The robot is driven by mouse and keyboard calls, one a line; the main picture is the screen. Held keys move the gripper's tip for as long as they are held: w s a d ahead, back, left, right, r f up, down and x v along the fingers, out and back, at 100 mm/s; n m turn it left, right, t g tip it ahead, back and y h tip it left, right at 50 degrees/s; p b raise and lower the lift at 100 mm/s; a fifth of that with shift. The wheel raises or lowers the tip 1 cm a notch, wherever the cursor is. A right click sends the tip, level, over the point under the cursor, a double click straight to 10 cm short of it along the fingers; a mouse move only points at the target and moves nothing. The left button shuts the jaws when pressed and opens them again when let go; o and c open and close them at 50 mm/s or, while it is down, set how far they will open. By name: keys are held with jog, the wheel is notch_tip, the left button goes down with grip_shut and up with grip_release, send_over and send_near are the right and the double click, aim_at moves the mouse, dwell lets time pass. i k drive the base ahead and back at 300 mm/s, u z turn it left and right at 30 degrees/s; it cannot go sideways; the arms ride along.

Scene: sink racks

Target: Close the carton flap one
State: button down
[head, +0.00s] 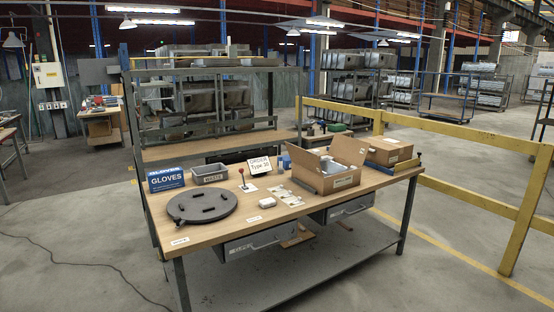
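An open brown carton (342,182) stands on the right half of the wooden workbench. A flap (305,160) stands up at its left side, and light-coloured contents (348,150) show at its top. I cannot tell which flap is flap one. A second brown carton (390,152) stands behind it to the right, and its top looks flat. My gripper is not in view.
The workbench (225,232) also holds a dark round plate (202,205), a grey bin (209,173), a blue gloves box (166,179), a white sign (260,166) and small parts. A yellow railing (470,134) runs behind and right.

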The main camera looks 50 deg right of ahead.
aim_at(309, 160)
jog(key=z, duration=0.15)
jog(key=i, duration=0.95)
jog(key=u, duration=0.1)
